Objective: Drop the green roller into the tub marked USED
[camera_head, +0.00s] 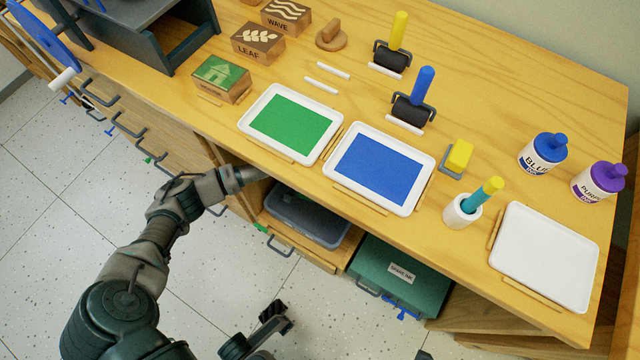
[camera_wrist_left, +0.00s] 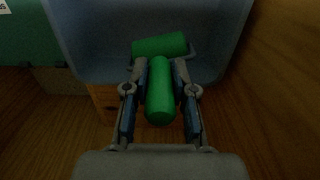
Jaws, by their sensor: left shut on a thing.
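My left gripper (camera_wrist_left: 160,92) is shut on the green roller (camera_wrist_left: 160,100) by its handle. The roller's green head (camera_wrist_left: 159,46) points away from my wrist, over the blue-grey tub (camera_wrist_left: 232,30). I cannot tell how high it is above the tub's floor. In the head view the tub (camera_head: 310,220) stands on the shelf under the worktop. No USED mark on the tub is readable.
The worktop (camera_head: 480,75) overhangs the tub. A green drawer box (camera_head: 420,290) with a label stands beside the tub. Above are a green ink tray (camera_head: 254,112), a blue ink tray (camera_head: 335,185), a yellow-handled roller (camera_head: 398,32) and a blue-handled roller (camera_head: 422,85).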

